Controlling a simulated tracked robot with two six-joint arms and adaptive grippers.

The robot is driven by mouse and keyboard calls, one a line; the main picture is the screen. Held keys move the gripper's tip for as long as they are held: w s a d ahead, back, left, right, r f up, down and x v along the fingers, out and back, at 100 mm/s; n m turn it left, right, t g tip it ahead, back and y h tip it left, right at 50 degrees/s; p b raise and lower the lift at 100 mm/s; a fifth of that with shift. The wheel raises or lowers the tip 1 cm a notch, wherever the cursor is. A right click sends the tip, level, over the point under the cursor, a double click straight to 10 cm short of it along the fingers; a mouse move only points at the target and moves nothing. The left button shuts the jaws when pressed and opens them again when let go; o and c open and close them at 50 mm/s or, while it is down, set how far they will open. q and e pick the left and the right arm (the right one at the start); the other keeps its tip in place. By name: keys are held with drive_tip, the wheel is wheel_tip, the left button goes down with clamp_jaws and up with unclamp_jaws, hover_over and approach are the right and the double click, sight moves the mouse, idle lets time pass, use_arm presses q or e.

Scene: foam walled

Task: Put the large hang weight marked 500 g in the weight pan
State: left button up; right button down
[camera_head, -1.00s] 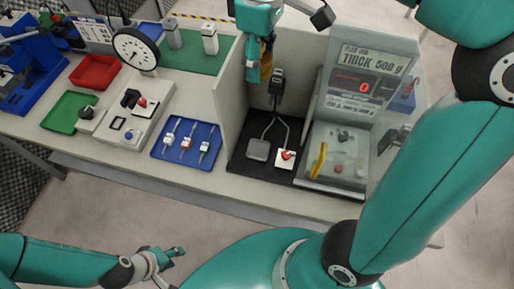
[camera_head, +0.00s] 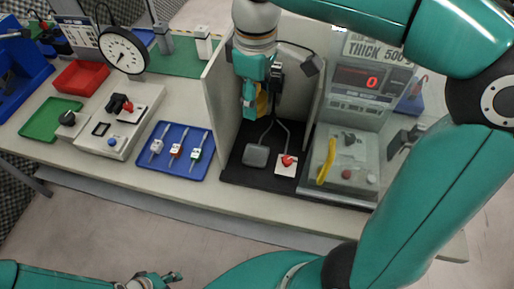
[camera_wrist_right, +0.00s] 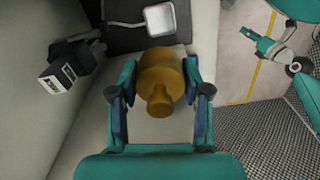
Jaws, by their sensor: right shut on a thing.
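My right gripper (camera_head: 254,100) is shut on a brass hang weight (camera_wrist_right: 161,80), holding it upright between its two fingers in the wrist view. In the head view only a strip of the weight (camera_head: 262,100) shows beside the fingers; no marking is readable. The grey square pan (camera_head: 256,155) lies below the gripper on a black base, with bent rods rising behind it.
Pale foam walls (camera_head: 222,95) stand close around the gripper. A small plate with a red knob (camera_head: 287,162) sits right of the pan, beside the instrument with the red display (camera_head: 372,80). A blue tray (camera_head: 176,150) with several small tools lies left.

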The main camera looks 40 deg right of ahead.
approach(256, 156)
wheel_tip(256, 156, down, 6)
drive_tip(key=shift+r+b, duration=0.25)
drive_tip(key=shift+b, duration=0.15)
drive_tip(key=shift+f, duration=0.1)
drive_tip(key=shift+f+b, duration=0.5)
drive_tip(key=shift+b, duration=0.05)
drive_tip(key=c, duration=0.5)
unclamp_jaws()
drive_tip(key=shift+r+p, duration=0.4)
drive_tip(key=shift+r, duration=0.05)
wheel_tip(256, 156, up, 12)
drive_tip(key=shift+r+p, duration=0.2)
drive_tip(key=shift+p, duration=0.3)
